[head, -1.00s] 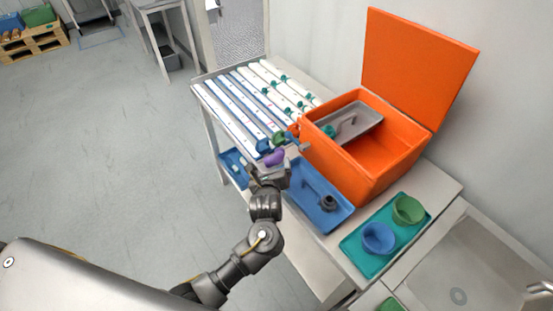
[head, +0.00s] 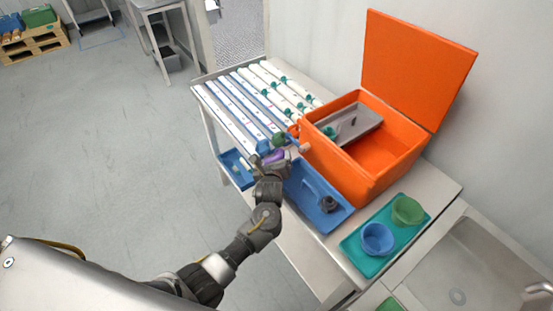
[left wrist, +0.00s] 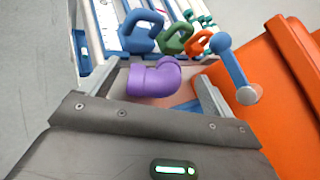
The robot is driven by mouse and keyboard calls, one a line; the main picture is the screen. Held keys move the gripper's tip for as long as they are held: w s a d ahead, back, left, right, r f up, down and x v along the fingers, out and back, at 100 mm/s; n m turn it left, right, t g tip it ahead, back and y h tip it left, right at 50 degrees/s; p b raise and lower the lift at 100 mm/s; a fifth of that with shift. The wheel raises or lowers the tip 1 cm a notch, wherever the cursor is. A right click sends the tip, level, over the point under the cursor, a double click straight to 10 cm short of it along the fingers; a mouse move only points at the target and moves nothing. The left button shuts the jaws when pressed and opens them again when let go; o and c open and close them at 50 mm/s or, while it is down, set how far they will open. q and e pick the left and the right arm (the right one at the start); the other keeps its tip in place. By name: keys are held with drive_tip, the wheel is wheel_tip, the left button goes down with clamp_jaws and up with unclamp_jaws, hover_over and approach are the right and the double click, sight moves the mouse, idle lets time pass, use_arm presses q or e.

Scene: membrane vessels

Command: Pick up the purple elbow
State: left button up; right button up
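The purple elbow (left wrist: 153,79) lies between the two spread fingers of my left gripper (left wrist: 150,85) in the left wrist view, with a visible gap to the finger on either side. In the head view the purple elbow (head: 273,157) shows partly behind my left gripper (head: 277,162), at the front end of the white tubes. My left gripper is open around the elbow; whether anything touches it below is hidden. My right gripper is in neither view.
Blue (left wrist: 141,32), green (left wrist: 175,38) and orange (left wrist: 196,42) clamp-like pieces stand just beyond the elbow. The open orange box (head: 345,175) is close on the right. A blue tray (head: 325,207) with a dark fitting lies in front. A teal tray (head: 355,255) holds two bowls.

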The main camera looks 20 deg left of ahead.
use_arm(q)
drive_tip(key=c, duration=1.1)
drive_tip(key=shift+o, duration=0.2)
drive_tip(key=shift+r, duration=0.1)
drive_tip(key=shift+r, duration=0.3)
wheel_tip(320, 180, up, 3)
drive_tip(key=shift+f+b, duration=0.15)
drive_tip(key=shift+b, duration=0.2)
drive_tip(key=s+a+r+p, duration=0.4)
drive_tip(key=s+a+r, duration=0.4)
drive_tip(key=s, duration=0.3)
drive_tip(key=shift+a+r, duration=0.25)
drive_tip(key=shift+r, duration=0.5)
